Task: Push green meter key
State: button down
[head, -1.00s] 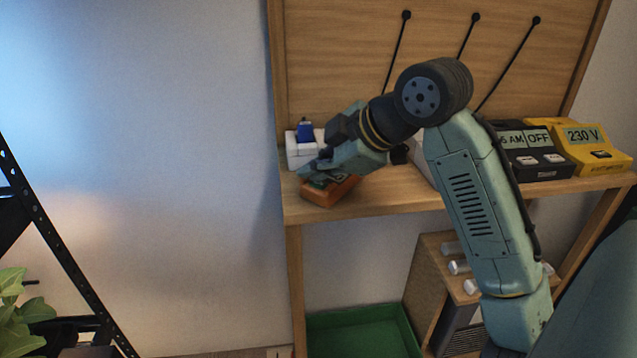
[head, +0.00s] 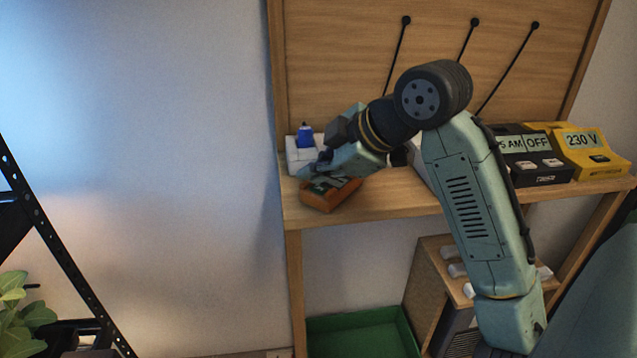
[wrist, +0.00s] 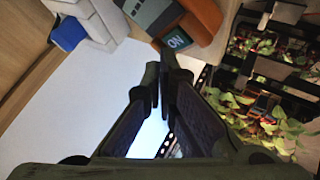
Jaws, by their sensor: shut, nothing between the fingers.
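The orange meter (head: 331,196) lies near the left front of the wooden shelf, with a dark greenish top partly hidden by my gripper. In the wrist view the orange meter (wrist: 203,18) is at the top, with a grey panel and a small dark green display (wrist: 178,41) reading ON. I cannot make out a separate green key. My gripper (head: 311,171) is shut and empty, just above the meter's left back side in the head view. In the wrist view its fingertips (wrist: 161,68) are just below the display; I cannot tell whether they touch the meter.
A white box (head: 297,160) with a blue knob (head: 305,135) stands behind the meter. A black device (head: 540,172) and a yellow 230 V device (head: 600,165) are on the shelf's (head: 400,200) right. A green tray (head: 355,337) is below. Plants (wrist: 270,120) show in the wrist view.

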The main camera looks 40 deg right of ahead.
aim_at(317, 191)
jog(key=shift+r, duration=0.15)
notch_tip(317, 191, up, 6)
jog(key=p, duration=0.5)
dwell(0.7)
